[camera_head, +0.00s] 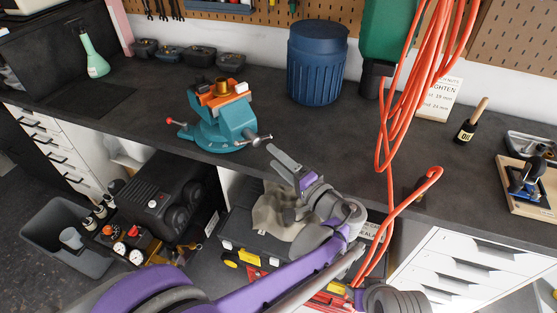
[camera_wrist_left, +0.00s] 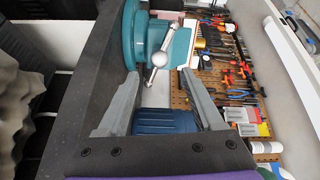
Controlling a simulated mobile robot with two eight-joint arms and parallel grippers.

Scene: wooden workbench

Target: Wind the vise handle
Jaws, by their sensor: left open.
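The teal vise (camera_head: 218,130) stands on the dark bench top left of centre, with an orange part and a brass-coloured piece at its top. Its silver handle (camera_head: 250,140) sticks out at the vise's right front side. In the left wrist view the handle (camera_wrist_left: 159,58) shows as a bar through a round hub against the teal vise body (camera_wrist_left: 177,47). My left gripper (camera_head: 279,160) is at the bench's front edge, to the right of and below the handle. In the wrist view its two fingers (camera_wrist_left: 160,76) are apart, with the handle's lower end near the gap between the tips. Contact cannot be told.
A blue ribbed bin (camera_head: 317,65) stands behind on the bench. Orange hose coils (camera_head: 420,75) hang at the right, close to my left arm. The bench between vise and hose is clear.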

